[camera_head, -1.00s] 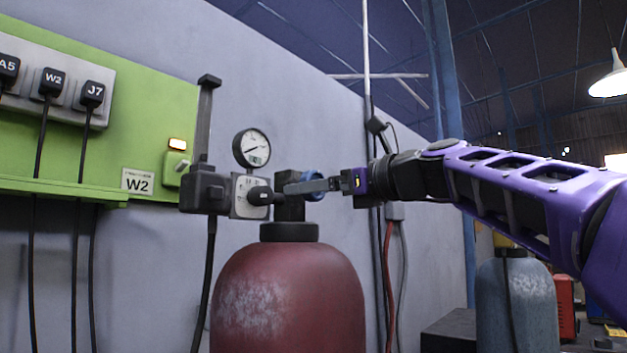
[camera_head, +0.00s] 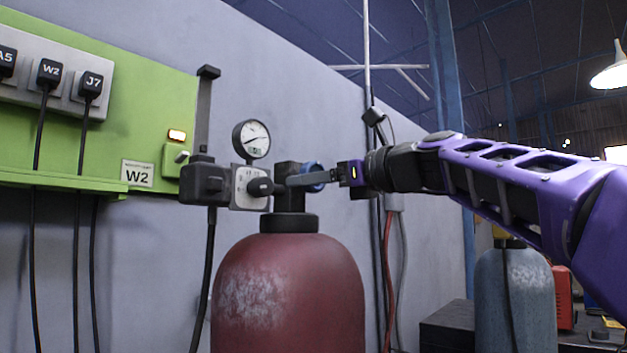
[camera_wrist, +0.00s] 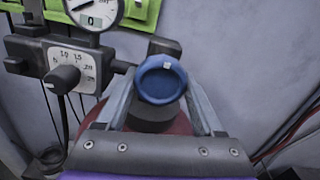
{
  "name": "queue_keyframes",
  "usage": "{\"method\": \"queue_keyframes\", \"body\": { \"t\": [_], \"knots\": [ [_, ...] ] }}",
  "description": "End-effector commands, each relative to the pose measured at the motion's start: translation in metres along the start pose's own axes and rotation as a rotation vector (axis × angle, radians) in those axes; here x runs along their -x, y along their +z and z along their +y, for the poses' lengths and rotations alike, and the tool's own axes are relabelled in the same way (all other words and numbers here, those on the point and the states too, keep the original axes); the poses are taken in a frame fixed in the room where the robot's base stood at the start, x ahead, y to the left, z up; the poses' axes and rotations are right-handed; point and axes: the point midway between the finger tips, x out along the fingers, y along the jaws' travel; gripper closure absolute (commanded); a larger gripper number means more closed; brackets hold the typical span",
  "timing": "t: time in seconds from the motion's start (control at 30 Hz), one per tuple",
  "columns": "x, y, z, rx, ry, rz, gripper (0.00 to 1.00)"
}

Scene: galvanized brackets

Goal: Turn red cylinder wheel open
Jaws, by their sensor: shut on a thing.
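The red cylinder (camera_head: 288,300) stands upright in the head view, its paint worn pale on the left. A dark valve block (camera_head: 290,195) sits on its neck. The valve's round wheel is blue (camera_head: 314,170) and partly hidden behind my finger in the head view. My gripper (camera_head: 306,180) reaches in from the right and is shut on the blue wheel. In the wrist view the wheel (camera_wrist: 162,85) lies between my two fingers, with a small white mark near the top of its rim. Finger contact is not clearly visible.
A round gauge (camera_head: 251,139) and a dial plate (camera_head: 250,188) sit left of the valve. A green wall board (camera_head: 150,115) carries a W2 label and plugs on cables. A grey-blue cylinder (camera_head: 515,305) stands at right. Cables hang along the wall behind my gripper.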

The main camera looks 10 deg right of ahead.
Motion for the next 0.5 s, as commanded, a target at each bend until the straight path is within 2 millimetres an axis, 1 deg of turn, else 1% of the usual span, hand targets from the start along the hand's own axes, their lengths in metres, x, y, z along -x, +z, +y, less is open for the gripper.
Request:
{"method": "queue_keyframes", "body": {
  "t": [0.27, 0.5],
  "knots": [
    [-0.0002, -0.0023, 0.0007, 0.091, 0.002, -0.002, 0.86],
    [-0.0006, -0.0032, 0.0011, 0.277, 0.004, -0.005, 0.86]
  ]
}}
